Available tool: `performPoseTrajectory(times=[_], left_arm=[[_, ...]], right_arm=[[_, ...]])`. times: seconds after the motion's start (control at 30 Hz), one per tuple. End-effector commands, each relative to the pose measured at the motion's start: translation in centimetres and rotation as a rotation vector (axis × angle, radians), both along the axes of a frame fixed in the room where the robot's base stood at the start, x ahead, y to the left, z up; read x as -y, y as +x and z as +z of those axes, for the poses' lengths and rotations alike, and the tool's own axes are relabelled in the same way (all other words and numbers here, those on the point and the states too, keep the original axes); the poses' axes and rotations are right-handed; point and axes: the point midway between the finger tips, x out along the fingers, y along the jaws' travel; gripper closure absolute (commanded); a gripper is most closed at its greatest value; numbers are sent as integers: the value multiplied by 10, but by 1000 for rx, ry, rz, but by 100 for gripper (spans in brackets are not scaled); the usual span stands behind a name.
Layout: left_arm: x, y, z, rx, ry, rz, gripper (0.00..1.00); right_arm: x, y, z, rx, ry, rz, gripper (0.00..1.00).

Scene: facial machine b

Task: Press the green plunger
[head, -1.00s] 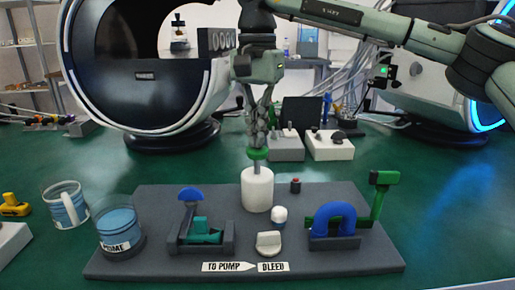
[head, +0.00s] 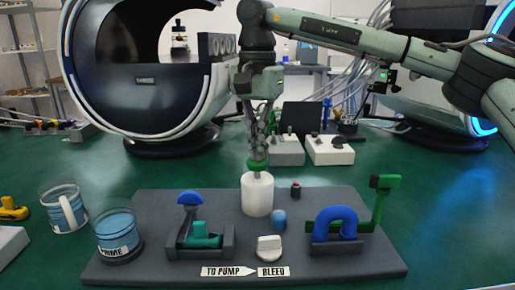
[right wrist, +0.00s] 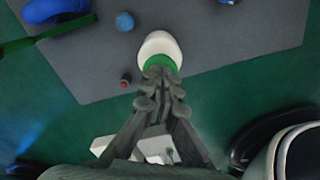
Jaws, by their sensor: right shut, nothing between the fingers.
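The green plunger (head: 257,166) sits on top of the white cylinder (head: 257,196) on the grey board (head: 160,270). Little of its stem shows between the green disc and the cylinder. My right gripper (head: 257,150) points straight down and is shut with nothing in it. Its fingertips are at the top of the plunger and appear to touch it. In the right wrist view the fingertips (right wrist: 161,73) overlap the green disc (right wrist: 158,62), with the white cylinder (right wrist: 160,44) beyond. My left gripper is not in view.
On the board are a small blue ball (head: 279,220), a white knob (head: 269,247), a blue arch (head: 335,222) with a green lever (head: 384,190), a teal clamp (head: 203,236) and a cup marked PRIME (head: 118,233). A mug (head: 63,210) stands left. White boxes (head: 330,150) stand behind.

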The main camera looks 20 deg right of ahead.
Motion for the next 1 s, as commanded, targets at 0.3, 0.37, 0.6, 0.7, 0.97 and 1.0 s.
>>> performPoseTrajectory(times=[0.3,0.37,0.6,0.7,0.97,1.0], left_arm=[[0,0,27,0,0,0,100],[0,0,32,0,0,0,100],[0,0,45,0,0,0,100],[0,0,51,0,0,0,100],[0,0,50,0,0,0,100],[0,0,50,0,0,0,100]], right_arm=[[0,0,30,-2,-1,1,100],[0,0,35,-1,0,1,100],[0,0,54,-1,0,0,100],[0,0,62,-1,1,0,100],[-1,0,79,1,1,1,100],[-1,0,81,1,1,1,100]])
